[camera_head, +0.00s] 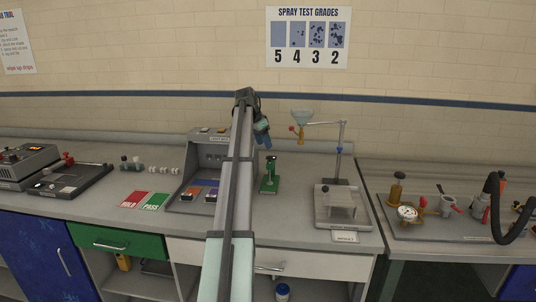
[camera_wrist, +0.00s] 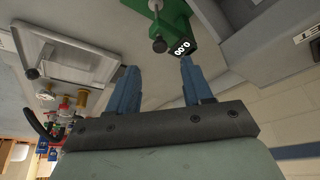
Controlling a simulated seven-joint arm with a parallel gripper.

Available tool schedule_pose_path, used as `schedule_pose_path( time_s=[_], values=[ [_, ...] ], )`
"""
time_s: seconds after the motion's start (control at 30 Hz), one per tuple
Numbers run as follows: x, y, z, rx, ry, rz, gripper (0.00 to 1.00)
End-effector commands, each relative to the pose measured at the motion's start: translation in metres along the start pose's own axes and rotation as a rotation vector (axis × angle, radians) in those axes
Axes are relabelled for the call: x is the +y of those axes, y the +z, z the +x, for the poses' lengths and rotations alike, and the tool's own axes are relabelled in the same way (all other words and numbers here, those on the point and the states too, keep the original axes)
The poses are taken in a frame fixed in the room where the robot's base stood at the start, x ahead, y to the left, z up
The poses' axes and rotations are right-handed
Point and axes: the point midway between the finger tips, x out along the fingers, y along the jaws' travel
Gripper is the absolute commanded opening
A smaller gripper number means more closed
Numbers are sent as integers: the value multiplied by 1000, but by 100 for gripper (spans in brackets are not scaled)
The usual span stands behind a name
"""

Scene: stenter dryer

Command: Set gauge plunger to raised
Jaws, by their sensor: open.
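The gauge is a small green stand (camera_head: 269,183) on the counter, with a dark top (camera_head: 271,158). In the wrist view the green gauge body (camera_wrist: 177,20) shows a display reading 0.00 and a dark round knob (camera_wrist: 159,46), which may be the plunger's top. My gripper (camera_head: 266,142) is above the gauge and slightly to its left in the head view, with blue fingers pointing down. In the wrist view my gripper (camera_wrist: 159,68) is open, and the knob appears just beyond the gap, apart from both fingers. Nothing is between the fingers. The plunger's height is unclear.
A spray stand with a glass funnel (camera_head: 302,118) rises right of the gauge, over a grey tray (camera_head: 322,219). A grey console (camera_head: 188,203) stands to the left. Red and green pads (camera_head: 154,201) lie farther left. The counter around the gauge's base is mostly clear.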

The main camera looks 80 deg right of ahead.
Motion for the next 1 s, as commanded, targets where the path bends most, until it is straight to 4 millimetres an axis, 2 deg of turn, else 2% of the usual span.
schedule_pose_path(
  time_s=[0.1,0.4,0.6,0.87,1.0],
  values=[
    [0,1,22,-1,1,0,50],
    [0,0,58,-1,0,0,50],
    [0,0,66,0,-1,0,50],
    [0,0,67,0,-1,0,50],
    [0,0,66,0,-1,0,38]
  ],
)
